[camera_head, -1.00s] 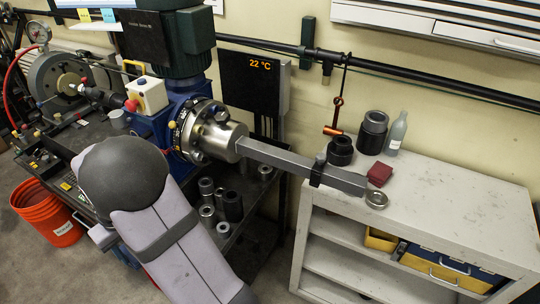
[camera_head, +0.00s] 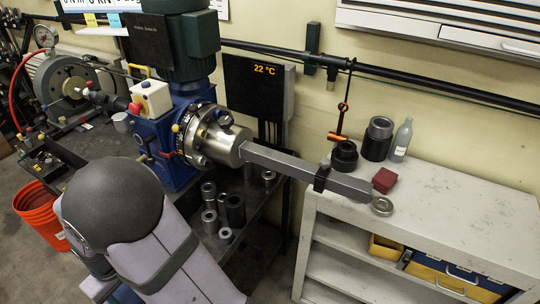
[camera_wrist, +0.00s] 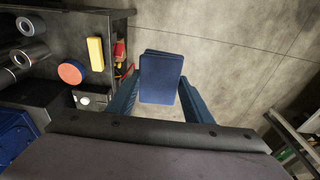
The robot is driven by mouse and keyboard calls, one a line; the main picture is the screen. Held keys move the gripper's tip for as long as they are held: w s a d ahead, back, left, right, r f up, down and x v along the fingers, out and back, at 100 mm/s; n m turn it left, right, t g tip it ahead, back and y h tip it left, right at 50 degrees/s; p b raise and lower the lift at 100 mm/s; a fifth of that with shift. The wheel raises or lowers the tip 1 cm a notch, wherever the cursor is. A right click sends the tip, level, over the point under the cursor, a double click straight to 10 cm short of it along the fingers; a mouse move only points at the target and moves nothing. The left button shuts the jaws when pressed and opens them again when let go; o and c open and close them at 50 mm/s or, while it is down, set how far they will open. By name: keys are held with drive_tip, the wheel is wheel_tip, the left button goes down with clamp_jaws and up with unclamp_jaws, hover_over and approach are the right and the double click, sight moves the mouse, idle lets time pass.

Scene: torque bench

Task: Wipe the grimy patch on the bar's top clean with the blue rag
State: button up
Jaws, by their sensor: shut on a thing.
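The blue rag (camera_wrist: 161,72) is a folded, flat pad in the wrist view. My gripper (camera_wrist: 160,88) is shut on it, with a blue finger at each side. Bare floor lies beneath the rag in that view. The bar (camera_head: 285,163) is a long grey square beam in the head view, running right from a round steel hub to over the white cabinet. A dark strap or clamp sits around it near its right end. I cannot make out a grimy patch on its top. My gripper and the rag are out of the head view; only my arm shows, at lower left.
A red block (camera_head: 385,180) and a metal ring (camera_head: 382,206) lie by the bar's right end on the white cabinet (camera_head: 455,215). Black sockets (camera_head: 377,138) and a grey bottle (camera_head: 401,141) stand behind. An orange bucket (camera_head: 40,212) is at left. Loose sockets (camera_head: 234,208) stand below the bar.

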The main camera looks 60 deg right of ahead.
drive_tip(key=w+d+r+m+p, duration=0.2)
drive_tip(key=w+d+r+p, duration=0.3)
drive_tip(key=d, duration=0.8)
drive_tip(key=w+d+r+m+p, duration=0.1)
drive_tip(key=w+d+r+m, duration=0.1)
drive_tip(key=d+r, duration=0.75)
drive_tip(key=s+d+r+m+p, duration=0.1)
drive_tip(key=s+d+r, duration=0.2)
drive_tip(key=d, duration=0.7)
drive_tip(key=s+d+r+m+p, duration=0.1)
drive_tip(key=s+d+r+m, duration=0.1)
drive_tip(key=s+d, duration=0.5)
drive_tip(key=s+d+r+m+h+p, duration=0.1)
drive_tip(key=s+d+r, duration=0.3)
drive_tip(key=d, duration=0.8)
drive_tip(key=shift+s+d+r+m+p, duration=0.25)
drive_tip(key=shift+s+d+m+p, duration=0.1)
drive_tip(key=shift+s+m, duration=0.2)
drive_tip(key=shift+a+f, duration=0.1)
